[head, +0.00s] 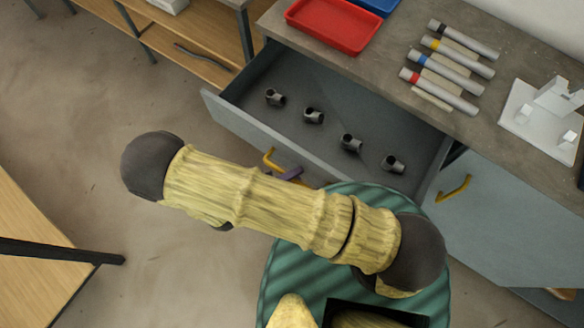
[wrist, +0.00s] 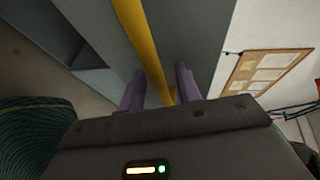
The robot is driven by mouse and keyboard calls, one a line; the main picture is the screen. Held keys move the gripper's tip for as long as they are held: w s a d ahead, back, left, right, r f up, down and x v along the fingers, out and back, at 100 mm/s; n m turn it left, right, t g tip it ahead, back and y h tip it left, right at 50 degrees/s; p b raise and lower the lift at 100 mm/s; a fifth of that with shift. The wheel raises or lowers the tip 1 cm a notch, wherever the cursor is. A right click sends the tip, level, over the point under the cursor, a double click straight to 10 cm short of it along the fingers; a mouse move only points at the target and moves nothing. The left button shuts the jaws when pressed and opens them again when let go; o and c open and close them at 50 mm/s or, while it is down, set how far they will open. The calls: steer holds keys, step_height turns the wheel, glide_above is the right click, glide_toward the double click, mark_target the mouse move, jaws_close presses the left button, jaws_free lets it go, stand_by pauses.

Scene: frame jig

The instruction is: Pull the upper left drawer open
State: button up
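The upper left drawer (head: 240,124) stands pulled out from the grey cabinet in the head view. Several dark pipe fittings (head: 313,116) lie in a row inside it. Its yellow handle (head: 269,159) is on the front, partly hidden behind my arm. The handle also shows as a yellow bar (wrist: 148,45) in the wrist view. My gripper (wrist: 159,78) has its two purple fingers apart, one on each side of the bar. A gap shows between the bar and the left finger. In the head view, one purple finger (head: 291,173) shows beside the handle; the rest is hidden.
The right cabinet door (head: 505,215) with a yellow handle (head: 454,188) is shut. The worktop (head: 385,75) holds a red tray (head: 335,24), several tubes with coloured bands (head: 440,80) and a white fixture (head: 540,112). Floor is clear left of the drawer; a wooden table (head: 35,250) stands at lower left.

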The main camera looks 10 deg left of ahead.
stand_by(0.4)
steer(key=b+v, duration=0.1)
steer(key=v, duration=1.6)
steer(key=shift+s, duration=0.2)
steer(key=shift+w+a+r, duration=0.1)
